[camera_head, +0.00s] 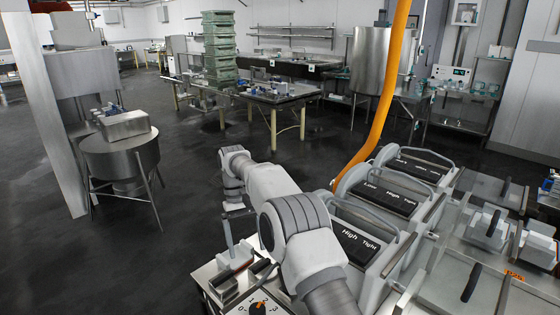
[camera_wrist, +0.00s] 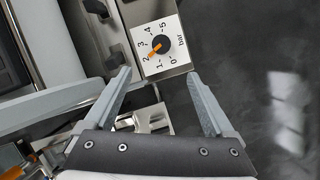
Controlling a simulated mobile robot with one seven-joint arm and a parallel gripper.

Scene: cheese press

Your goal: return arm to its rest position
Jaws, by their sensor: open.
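My gripper (camera_wrist: 158,76) is open, with nothing between its two grey fingers in the wrist view. Beyond the fingertips is the pressure dial (camera_wrist: 161,44), a black knob with an orange pointer on a white plate marked 0 to 5 bar. The pointer is near the 2. The dial also shows at the bottom of the head view (camera_head: 258,307). My arm (camera_head: 300,228) rises from the bottom of the head view, bends, and comes down over the left end of the press bench. Whether a fingertip touches the panel cannot be told.
Presses with black label panels (camera_head: 390,198) and curved handles stand just right of my arm. An orange hose (camera_head: 385,95) hangs behind them. A steel vat (camera_head: 120,155) stands at left and a table (camera_head: 268,95) with green crates behind. The dark floor (camera_head: 190,190) at left is clear.

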